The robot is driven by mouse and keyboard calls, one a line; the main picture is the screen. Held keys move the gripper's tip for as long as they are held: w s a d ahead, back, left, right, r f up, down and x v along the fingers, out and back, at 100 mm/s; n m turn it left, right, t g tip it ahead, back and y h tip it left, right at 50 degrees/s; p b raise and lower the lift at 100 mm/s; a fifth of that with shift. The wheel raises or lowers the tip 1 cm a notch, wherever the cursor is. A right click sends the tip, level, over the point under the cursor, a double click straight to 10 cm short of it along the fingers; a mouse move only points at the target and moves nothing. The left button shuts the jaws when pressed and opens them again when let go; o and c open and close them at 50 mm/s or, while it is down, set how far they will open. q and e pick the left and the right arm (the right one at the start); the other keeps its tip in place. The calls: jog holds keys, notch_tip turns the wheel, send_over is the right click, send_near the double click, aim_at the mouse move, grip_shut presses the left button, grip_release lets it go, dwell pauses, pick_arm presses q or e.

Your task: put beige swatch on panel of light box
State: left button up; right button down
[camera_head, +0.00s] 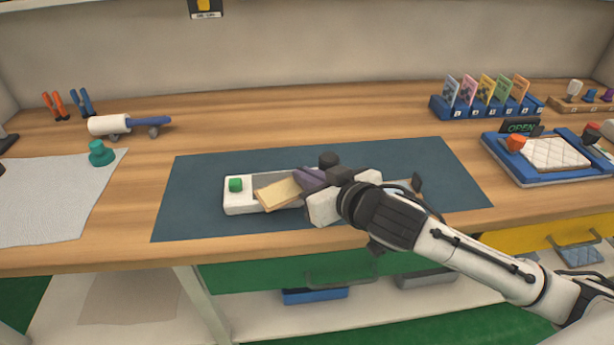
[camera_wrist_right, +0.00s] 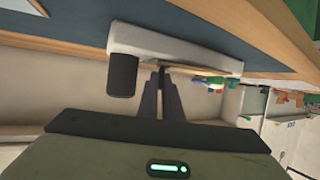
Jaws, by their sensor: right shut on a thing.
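The beige swatch (camera_head: 279,193) is a flat tan piece, tilted, over the middle of the white light box (camera_head: 240,207). My right gripper (camera_head: 303,184) is shut on the swatch, reaching in from the right. The light box lies on the dark blue mat and has a green button (camera_head: 236,185) at its left end. The swatch and gripper hide most of its panel and its right part. I cannot tell whether the swatch touches the panel. In the right wrist view the fingers (camera_wrist_right: 161,75) are close together; the swatch is not clear there. My left gripper is not in view.
The blue mat (camera_head: 190,205) has free room left of the box. A roller (camera_head: 110,124), a green knob (camera_head: 101,153) and a grey cloth (camera_head: 50,205) are at left. A blue card rack (camera_head: 487,109) and a blue tray with a quilted pad (camera_head: 555,154) are at right.

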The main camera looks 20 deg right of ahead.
jog(key=shift+f, duration=0.2)
jog(key=c, duration=1.9)
grip_release()
jog(key=shift+c, duration=0.2)
jog(key=shift+r, duration=0.25)
jog(key=v, duration=0.8)
jog(key=shift+f+p, duration=0.1)
jog(key=shift+p, duration=0.2)
jog(key=p+v, duration=0.4)
jog(key=p, duration=0.1)
